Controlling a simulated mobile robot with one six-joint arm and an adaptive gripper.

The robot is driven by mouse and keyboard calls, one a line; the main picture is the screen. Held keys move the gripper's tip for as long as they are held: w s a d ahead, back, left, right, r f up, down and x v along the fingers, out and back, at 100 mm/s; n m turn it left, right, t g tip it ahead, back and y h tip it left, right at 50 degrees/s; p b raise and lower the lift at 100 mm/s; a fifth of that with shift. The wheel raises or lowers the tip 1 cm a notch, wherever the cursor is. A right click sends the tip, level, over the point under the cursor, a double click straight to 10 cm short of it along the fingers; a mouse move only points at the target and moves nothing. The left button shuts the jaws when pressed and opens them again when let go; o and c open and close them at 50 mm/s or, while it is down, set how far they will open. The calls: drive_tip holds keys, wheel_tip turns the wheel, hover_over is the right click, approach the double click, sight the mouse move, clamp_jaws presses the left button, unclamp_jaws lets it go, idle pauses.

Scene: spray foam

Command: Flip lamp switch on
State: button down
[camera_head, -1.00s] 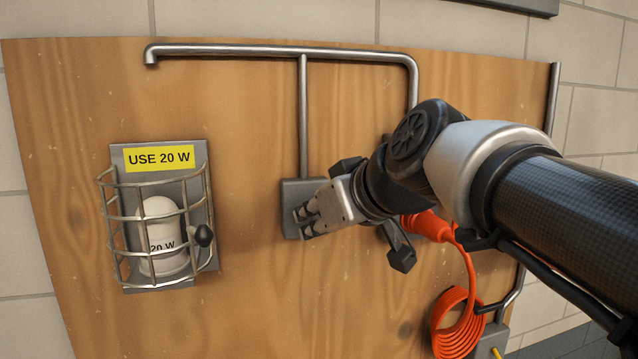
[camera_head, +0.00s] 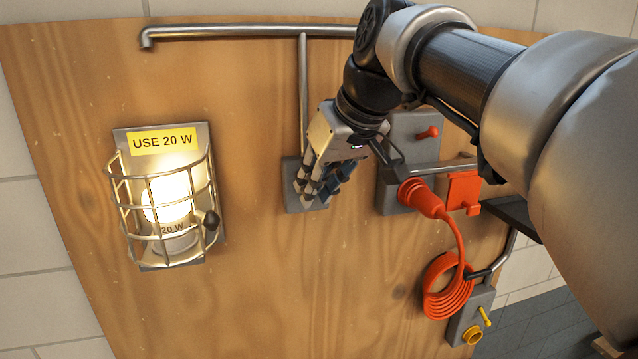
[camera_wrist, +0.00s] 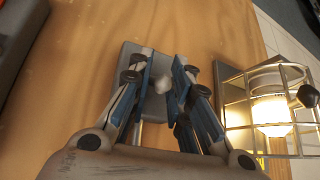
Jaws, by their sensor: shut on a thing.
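The caged lamp (camera_head: 168,200) on the left of the wooden board glows bright under a yellow "USE 20 W" label (camera_head: 163,142). The lit lamp also shows at the right of the wrist view (camera_wrist: 272,112). The lamp switch is a grey box (camera_head: 291,178) on the board to the right of the lamp, with a pipe rising from it. My gripper (camera_head: 317,190) is at this box and hides much of it. In the wrist view, its blue-padded fingers (camera_wrist: 164,80) are shut on the pale switch knob (camera_wrist: 160,87).
An orange plug (camera_head: 420,198) with a coiled cable (camera_head: 446,290) sits at a grey socket box (camera_head: 413,130) with a red lever (camera_head: 428,132). A lower box (camera_head: 470,318) has yellow parts. A metal pipe (camera_head: 240,31) runs above. The board below my gripper is clear.

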drive_tip(key=shift+a, duration=0.1)
drive_tip(key=c, duration=1.9)
unclamp_jaws()
drive_tip(key=o, duration=0.4)
drive_tip(key=shift+a, duration=0.2)
drive_tip(key=shift+c, duration=0.2)
drive_tip(key=shift+d, duration=0.2)
drive_tip(key=v, duration=1.2)
drive_tip(key=shift+a, duration=0.1)
